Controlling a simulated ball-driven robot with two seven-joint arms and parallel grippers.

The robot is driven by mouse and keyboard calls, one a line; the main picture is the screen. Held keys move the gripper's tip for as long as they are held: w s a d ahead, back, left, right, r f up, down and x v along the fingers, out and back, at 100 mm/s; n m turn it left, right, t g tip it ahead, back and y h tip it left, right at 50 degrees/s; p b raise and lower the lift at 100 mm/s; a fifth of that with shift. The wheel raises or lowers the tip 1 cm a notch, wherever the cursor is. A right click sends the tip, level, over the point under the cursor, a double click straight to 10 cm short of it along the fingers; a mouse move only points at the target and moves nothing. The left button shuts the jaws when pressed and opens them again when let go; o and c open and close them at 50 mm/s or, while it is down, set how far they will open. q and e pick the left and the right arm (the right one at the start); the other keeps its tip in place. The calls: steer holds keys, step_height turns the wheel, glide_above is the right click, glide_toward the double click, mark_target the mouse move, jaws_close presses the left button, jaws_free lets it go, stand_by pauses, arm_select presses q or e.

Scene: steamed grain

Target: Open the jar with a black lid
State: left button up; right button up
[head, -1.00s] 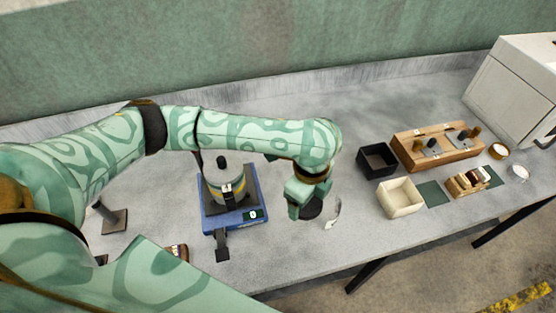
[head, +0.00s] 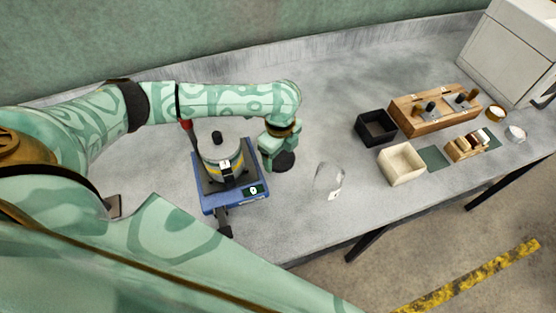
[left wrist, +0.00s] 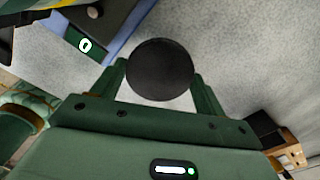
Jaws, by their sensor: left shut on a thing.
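A round black lid (head: 285,162) is between the fingers of my left gripper (head: 278,152), held in the air above the bench. In the left wrist view, the lid (left wrist: 160,70) shows as a dark disc with a finger of my left gripper (left wrist: 160,80) on each side. A clear glass jar (head: 328,178) with a small white label stands on the bench to the right of the lid. Its top shows no lid, and the lid is apart from it. My right gripper is not in view.
A blue scale (head: 212,200) bearing a grey steamer-like pot (head: 222,165) stands left of my left gripper. A black box (head: 376,127), a cream box (head: 401,163) and a wooden rack (head: 435,112) stand to the right. Bench around the jar is clear.

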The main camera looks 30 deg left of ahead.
mark_target(278, 158)
arm_select(q)
steer(key=shift+w+a+f+b, duration=0.2)
steer(key=shift+w+a+f, duration=0.15)
steer(key=shift+f, duration=0.2)
steer(key=shift+w+a+f+b, duration=0.2)
steer(key=shift+w+f, duration=0.15)
steer(key=shift+f, duration=0.2)
steer(key=f, duration=0.1)
steer(key=f+b, duration=0.1)
steer(key=f, duration=0.1)
steer(key=shift+w+a+f, duration=0.15)
steer(key=shift+a+f, duration=0.05)
steer(key=shift+f, duration=0.1)
steer(key=shift+r, duration=0.1)
steer(key=o, duration=0.8)
step_height(278, 158, up, 12)
steer(key=p, duration=0.4)
